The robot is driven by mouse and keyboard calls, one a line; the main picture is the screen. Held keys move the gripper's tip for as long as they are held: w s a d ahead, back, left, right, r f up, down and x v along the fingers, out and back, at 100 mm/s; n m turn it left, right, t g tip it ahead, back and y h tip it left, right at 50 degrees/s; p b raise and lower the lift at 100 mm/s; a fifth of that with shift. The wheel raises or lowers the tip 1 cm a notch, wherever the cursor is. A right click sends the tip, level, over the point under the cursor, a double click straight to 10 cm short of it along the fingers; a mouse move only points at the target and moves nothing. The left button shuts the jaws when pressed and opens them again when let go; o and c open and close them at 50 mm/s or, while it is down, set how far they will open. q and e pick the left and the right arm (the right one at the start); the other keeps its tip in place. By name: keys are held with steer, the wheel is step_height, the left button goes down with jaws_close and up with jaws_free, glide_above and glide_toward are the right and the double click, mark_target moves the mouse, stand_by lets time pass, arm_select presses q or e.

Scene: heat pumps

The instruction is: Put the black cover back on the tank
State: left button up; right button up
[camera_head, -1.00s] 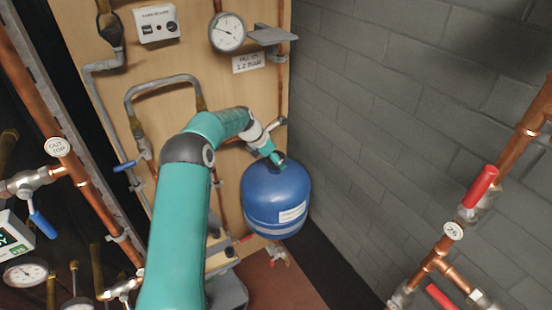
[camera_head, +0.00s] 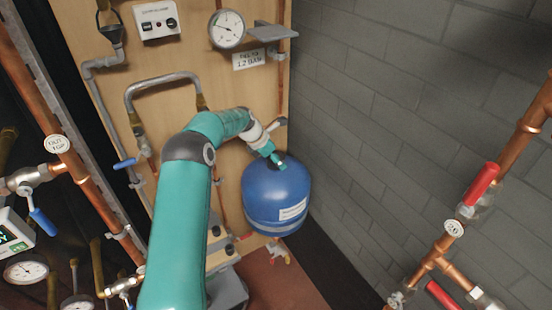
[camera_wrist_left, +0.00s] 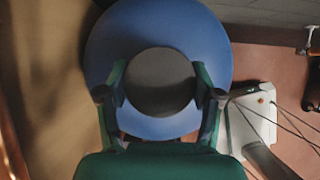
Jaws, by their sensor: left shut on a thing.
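The blue tank (camera_head: 276,196) with a white label stands against the wooden board in the head view. Its round blue top (camera_wrist_left: 205,45) fills the upper middle of the left wrist view. My left gripper (camera_head: 276,160) is at the top of the tank. In the wrist view my left gripper (camera_wrist_left: 160,95) has one finger on each side of the round black cover (camera_wrist_left: 160,78) and is shut on it. The cover lies over the middle of the tank's top in that view. Whether it touches the tank cannot be told. My right gripper is not in view.
A pressure gauge (camera_head: 227,29) and a small grey shelf (camera_head: 273,32) are on the board above the tank. A grey block wall (camera_head: 400,90) is close on the right. Copper pipes with a red-handled valve (camera_head: 481,185) stand at the far right.

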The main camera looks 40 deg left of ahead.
arm_select(q)
steer(key=shift+f, duration=0.6)
stand_by(0.5)
steer(key=o, duration=1.5)
steer(key=shift+r, duration=0.1)
steer(key=shift+p+v, duration=2.05)
steer(key=shift+v, duration=2.15)
